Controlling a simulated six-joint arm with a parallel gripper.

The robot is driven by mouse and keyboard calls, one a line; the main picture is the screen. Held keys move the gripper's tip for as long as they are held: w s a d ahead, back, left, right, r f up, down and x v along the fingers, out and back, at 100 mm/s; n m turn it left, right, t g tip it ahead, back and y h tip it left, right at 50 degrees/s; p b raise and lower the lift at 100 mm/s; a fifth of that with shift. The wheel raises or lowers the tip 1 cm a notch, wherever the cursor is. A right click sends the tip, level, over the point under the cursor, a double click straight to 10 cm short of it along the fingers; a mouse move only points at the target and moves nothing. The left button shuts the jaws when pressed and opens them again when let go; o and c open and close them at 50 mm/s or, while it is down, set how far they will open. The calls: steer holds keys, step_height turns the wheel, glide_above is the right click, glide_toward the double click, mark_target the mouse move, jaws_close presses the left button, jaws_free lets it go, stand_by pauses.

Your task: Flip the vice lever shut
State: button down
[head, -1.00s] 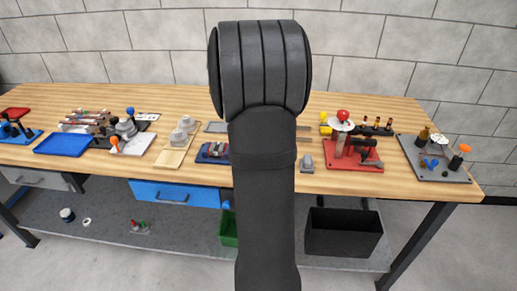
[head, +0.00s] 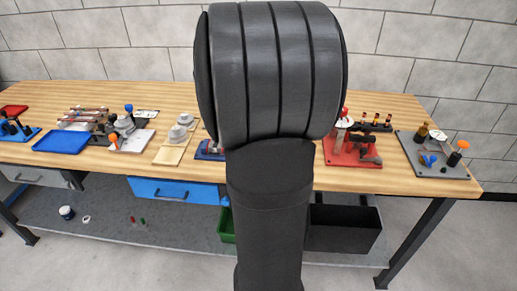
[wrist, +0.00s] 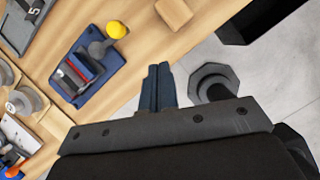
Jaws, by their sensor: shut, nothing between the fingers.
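The vice (wrist: 75,86) has a dark blue base with grey and red parts between its jaws. It stands near the bench's front edge in the wrist view. Its lever has a yellow knob (wrist: 116,29) at the end pointing to the upper right; I cannot tell the lever's exact angle. My gripper (wrist: 158,70) is shut and empty, to the right of the vice and apart from it, with the floor beyond the bench edge behind it. In the head view only the left part of the vice (head: 207,153) shows; my arm hides the rest and the gripper.
A tan block (wrist: 173,12) lies on the bench beyond the knob. A red fixture (head: 350,155) and a grey plate with parts (head: 440,168) stand to the right. A blue tray (head: 60,142) is at left. A black bin (head: 343,238) sits on the lower shelf.

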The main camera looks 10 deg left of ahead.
steer(key=shift+d+v, duration=0.25)
steer(key=shift+v, duration=0.85)
steer(key=shift+d+v, duration=0.2)
steer(key=shift+v, duration=0.9)
steer(key=w+f, duration=0.1)
steer(key=f, duration=0.2)
steer(key=w+f, duration=0.2)
steer(key=f, duration=0.1)
steer(key=w+f, duration=0.1)
steer(key=f, duration=0.2)
steer(key=shift+w+a+f, duration=0.2)
steer(key=shift+a+f, duration=0.05)
steer(key=shift+a, duration=0.15)
steer(key=a, duration=0.4)
steer(key=shift+s+a+r, duration=0.1)
steer(key=shift+a, duration=0.15)
steer(key=shift+s+a+m, duration=0.2)
steer(key=shift+a+m, duration=0.25)
steer(key=shift+m, duration=0.25)
steer(key=shift+d, duration=0.1)
